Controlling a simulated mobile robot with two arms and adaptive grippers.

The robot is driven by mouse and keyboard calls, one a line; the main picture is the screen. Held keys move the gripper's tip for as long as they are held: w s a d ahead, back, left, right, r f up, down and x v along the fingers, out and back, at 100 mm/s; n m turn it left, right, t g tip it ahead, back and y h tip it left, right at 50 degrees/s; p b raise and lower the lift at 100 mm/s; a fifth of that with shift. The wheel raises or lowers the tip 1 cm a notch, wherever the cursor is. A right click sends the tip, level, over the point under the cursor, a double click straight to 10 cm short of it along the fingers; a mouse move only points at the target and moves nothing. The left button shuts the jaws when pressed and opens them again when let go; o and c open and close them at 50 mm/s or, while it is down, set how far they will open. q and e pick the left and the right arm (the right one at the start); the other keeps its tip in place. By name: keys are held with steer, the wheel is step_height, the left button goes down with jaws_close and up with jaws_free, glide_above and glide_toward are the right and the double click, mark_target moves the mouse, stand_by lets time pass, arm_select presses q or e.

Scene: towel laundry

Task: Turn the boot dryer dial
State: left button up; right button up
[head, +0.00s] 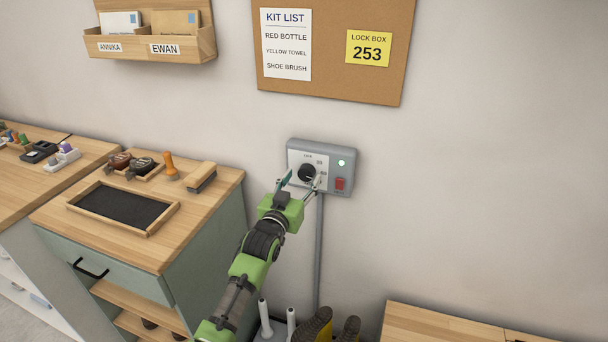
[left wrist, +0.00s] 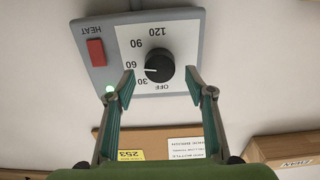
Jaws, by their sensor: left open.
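The boot dryer control box (head: 348,150) is a grey box on the wall with a white scale plate. Its round black dial (head: 306,172) also shows in the left wrist view (left wrist: 160,66), upside down there, with marks OFF, 30, 60, 90 and 120. The dial's white pointer line appears to point near 60. My left gripper (head: 302,181) is open in front of the box. In the left wrist view its fingers (left wrist: 160,79) stand apart on either side of the dial; I cannot tell whether they touch it. My right gripper is not in view.
A red HEAT switch (head: 339,184) and a lit green lamp (head: 341,162) sit right of the dial. A cabinet (head: 205,235) with a tray (head: 122,207) and brushes stands left. Boots (head: 318,326) and white posts are below. A cork board (head: 336,80) hangs above.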

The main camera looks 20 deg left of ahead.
mark_target(306, 173)
arm_select(q)
steer(key=shift+w, duration=1.3)
steer(key=c, duration=1.1)
